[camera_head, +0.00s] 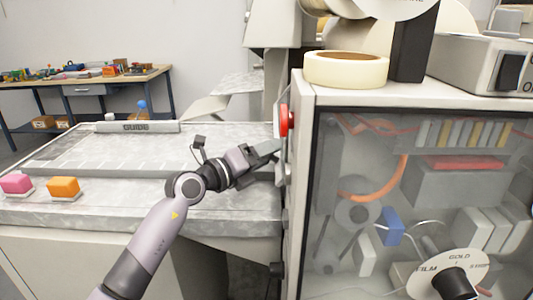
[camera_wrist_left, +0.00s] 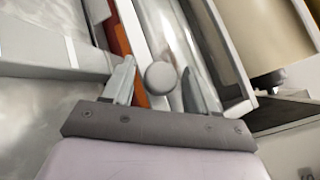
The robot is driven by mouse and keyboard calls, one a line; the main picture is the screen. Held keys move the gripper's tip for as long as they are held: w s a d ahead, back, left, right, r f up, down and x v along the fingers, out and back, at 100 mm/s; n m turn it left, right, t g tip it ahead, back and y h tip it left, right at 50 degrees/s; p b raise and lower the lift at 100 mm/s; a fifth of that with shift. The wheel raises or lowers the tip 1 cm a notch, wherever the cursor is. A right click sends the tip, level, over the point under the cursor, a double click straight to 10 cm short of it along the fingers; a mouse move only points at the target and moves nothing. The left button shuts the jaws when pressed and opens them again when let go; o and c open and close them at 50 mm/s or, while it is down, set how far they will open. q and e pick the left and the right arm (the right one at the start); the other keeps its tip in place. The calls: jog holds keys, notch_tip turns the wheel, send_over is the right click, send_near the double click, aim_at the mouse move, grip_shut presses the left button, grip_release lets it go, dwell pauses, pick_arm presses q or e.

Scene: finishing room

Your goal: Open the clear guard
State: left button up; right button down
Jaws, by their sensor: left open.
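A see-through panel (camera_head: 330,265) covers the front of the pale cabinet on the right in the head view, with wiring and parts visible behind it. My left gripper (camera_head: 276,160) reaches to the cabinet's left side, below a red button (camera_head: 286,120). In the left wrist view, my left gripper (camera_wrist_left: 163,85) is open, with its fingers on either side of a round grey knob (camera_wrist_left: 160,77). A glossy, clear-looking strip (camera_wrist_left: 178,45) lies behind the knob. I cannot tell whether either finger touches the knob. My right gripper is not in view.
A grey worktable (camera_head: 100,215) holds a pink block (camera_head: 17,184), an orange block (camera_head: 63,187) and a bar marked GUIDE (camera_head: 137,127). A cream tape roll (camera_head: 346,69) sits on the cabinet. A dial (camera_head: 449,277) is at lower right. A bench (camera_head: 85,83) stands far left.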

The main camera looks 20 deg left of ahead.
pick_arm(q)
jog(key=shift+w+d, duration=0.2)
jog(key=shift+w, duration=0.1)
grip_shut()
jog(key=shift+a+r, duration=0.15)
